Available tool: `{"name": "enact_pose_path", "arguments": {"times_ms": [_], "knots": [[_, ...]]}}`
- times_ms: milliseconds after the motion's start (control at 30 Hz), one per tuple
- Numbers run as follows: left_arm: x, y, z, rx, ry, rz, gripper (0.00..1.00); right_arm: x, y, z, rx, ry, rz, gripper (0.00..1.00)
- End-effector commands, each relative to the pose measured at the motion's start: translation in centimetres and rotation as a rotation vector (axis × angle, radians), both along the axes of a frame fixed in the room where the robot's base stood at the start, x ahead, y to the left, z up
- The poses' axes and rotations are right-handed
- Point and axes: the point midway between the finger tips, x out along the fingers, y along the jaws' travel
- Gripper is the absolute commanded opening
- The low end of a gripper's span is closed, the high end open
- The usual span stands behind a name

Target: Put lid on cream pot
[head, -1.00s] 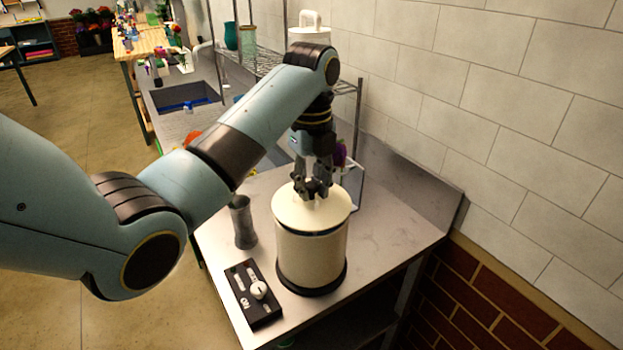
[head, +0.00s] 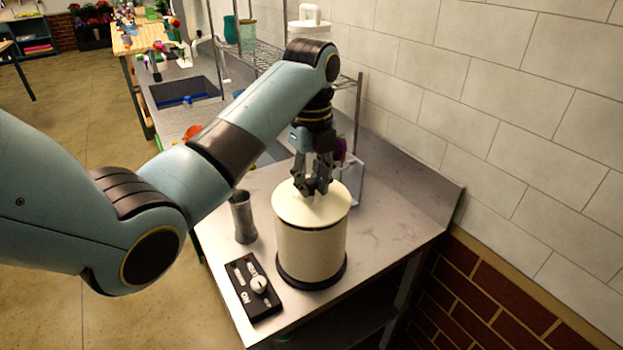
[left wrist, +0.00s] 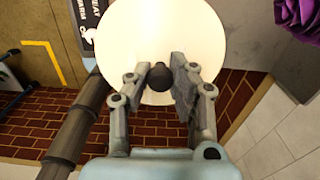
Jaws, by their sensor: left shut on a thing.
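The cream pot (head: 311,252), a cylinder with a black base, stands upright on the metal counter. Its round cream lid (head: 290,208) lies level on the pot's top, with only a thin dark line at the rim between them. My left gripper (head: 318,188) points down over the lid's middle and is shut on its knob. In the left wrist view the lid (left wrist: 150,30) is a pale disc, and its dark knob (left wrist: 158,76) shows between the fingers of the gripper. The fingers partly hide the knob in the head view. My right gripper is out of view.
A wire shelf (head: 357,120) rises behind the arm, by the tiled wall. The counter (head: 395,228) is clear right of the pot.

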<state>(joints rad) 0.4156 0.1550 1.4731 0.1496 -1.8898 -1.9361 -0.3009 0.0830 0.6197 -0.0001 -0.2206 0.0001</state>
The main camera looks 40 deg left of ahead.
Motion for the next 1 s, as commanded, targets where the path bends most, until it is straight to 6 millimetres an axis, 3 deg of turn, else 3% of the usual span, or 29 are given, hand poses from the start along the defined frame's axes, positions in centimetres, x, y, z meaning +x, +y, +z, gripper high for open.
{"name": "enact_pose_path", "arguments": {"times_ms": [1000], "knots": [[0.01,0.0,-1.1,0.0,0.0,0.0,0.0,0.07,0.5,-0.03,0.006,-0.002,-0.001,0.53]]}}
